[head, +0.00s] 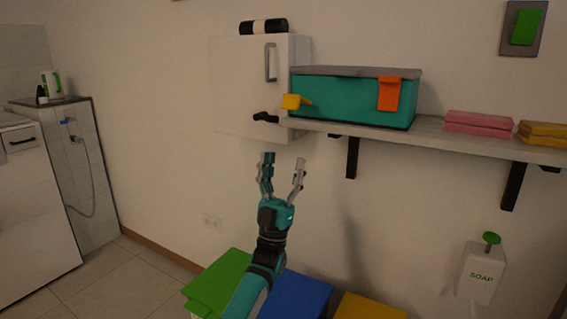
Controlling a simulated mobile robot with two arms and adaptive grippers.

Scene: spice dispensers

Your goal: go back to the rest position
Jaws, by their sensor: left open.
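My left gripper (282,177) is in the middle of the head view, at the end of a teal and black arm that rises from the bottom. Its two fingers point up and stand apart, with nothing between them. It is below the wall shelf and the white cabinet, apart from both in the picture. My right gripper is not in the view.
The shelf (447,138) holds a teal box (340,98), pink cloths (478,121) and yellow cloths (543,132). A white cabinet (240,85) hangs left of it. A soap dispenser (481,272) is at right. Green (217,283), blue (297,296) and yellow (368,307) bins stand below.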

